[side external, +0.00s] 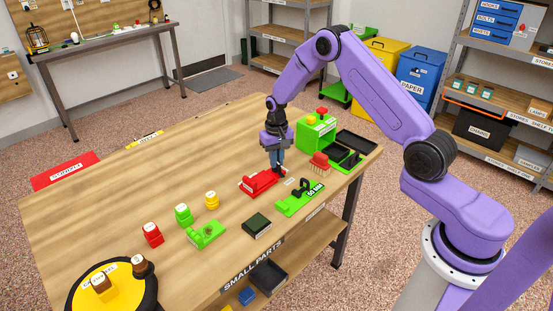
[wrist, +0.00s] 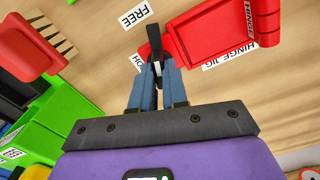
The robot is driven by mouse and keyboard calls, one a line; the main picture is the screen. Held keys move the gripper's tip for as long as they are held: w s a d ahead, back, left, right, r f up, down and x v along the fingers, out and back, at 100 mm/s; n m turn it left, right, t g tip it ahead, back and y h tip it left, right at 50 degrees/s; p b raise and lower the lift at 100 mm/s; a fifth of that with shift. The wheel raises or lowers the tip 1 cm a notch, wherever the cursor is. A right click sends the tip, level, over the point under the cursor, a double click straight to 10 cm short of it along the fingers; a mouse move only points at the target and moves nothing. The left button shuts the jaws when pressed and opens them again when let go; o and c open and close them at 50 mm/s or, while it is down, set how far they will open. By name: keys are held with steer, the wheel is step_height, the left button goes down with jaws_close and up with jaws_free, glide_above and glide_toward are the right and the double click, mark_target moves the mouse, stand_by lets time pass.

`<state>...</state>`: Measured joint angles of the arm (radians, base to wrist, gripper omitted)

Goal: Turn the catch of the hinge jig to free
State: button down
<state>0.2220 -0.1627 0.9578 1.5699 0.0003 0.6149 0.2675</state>
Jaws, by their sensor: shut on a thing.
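The red hinge jig (side external: 257,184) lies on the wooden bench. It fills the upper right of the wrist view (wrist: 205,38), with a "HINGE JIG" label beside it. The black catch (wrist: 154,38) is at the jig's left end in the wrist view. My gripper (wrist: 155,72) is shut on the catch, blue fingers on either side of it. A "FREE" label (wrist: 139,14) lies up and left of the catch. Another label, mostly hidden by a finger, starts with "HO" (wrist: 138,61). In the side view my gripper (side external: 277,168) points down at the jig's right end.
A green fixture (side external: 297,200) marked 50 mm stands close in front of the jig. A red pronged piece (side external: 320,164), a green box (side external: 312,145) and dark trays (side external: 357,142) are to the right. A dark block (side external: 257,226) lies nearer. The bench behind the jig is clear.

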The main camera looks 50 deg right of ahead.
steer(key=shift+r+n, duration=0.1)
steer(key=shift+n, duration=1.6)
steer(key=shift+w+n, duration=0.1)
steer(key=shift+n, duration=0.2)
steer(key=c, duration=1.1)
jaws_free()
steer(key=shift+c, duration=0.2)
step_height(320, 180, up, 17)
steer(key=shift+r, duration=0.2)
